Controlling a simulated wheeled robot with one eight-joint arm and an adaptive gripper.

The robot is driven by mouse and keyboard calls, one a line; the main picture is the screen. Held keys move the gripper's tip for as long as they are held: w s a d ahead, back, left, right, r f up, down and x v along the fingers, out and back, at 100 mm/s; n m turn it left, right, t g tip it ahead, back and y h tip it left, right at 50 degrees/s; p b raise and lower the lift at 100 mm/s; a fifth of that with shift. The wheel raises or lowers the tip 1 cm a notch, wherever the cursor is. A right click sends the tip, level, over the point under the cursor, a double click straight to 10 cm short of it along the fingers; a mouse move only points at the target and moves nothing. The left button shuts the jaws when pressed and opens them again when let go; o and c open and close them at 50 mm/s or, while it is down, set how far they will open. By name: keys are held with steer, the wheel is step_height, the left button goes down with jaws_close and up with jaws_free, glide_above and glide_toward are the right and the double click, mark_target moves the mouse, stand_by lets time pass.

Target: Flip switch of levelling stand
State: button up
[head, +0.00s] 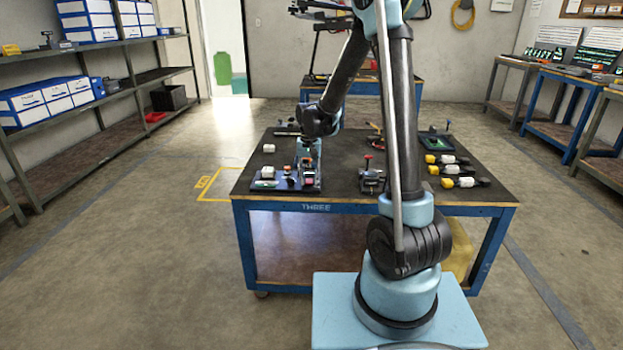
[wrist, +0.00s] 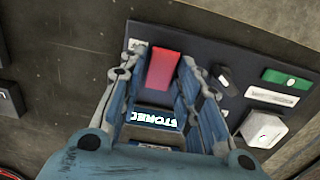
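The levelling stand appears to be the dark blue plate (head: 262,186) with small parts on it, at the front left of the table in the head view. In the wrist view its dark panel (wrist: 240,58) carries a red switch block (wrist: 163,70), a black knob, a green piece and a white block. My gripper (wrist: 162,58) is over the panel with its fingers apart, one on each side of the red block. Gaps show beside the block; finger contact is unclear. A "STORED" label (wrist: 160,116) shows between the fingers. In the head view my gripper (head: 305,160) is small above the plate.
The plate is on the dark table (head: 340,150) marked "THREE". A black device with a red knob (head: 371,180) stands right of the plate. Several yellow-and-white capped cylinders (head: 447,170) lie at the right. A white piece (head: 269,148) lies behind the plate.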

jaws_close()
steer(key=shift+s, duration=0.1)
steer(key=shift+t, duration=0.8)
steer(key=o, duration=0.6)
jaws_free()
steer(key=shift+r, duration=0.1)
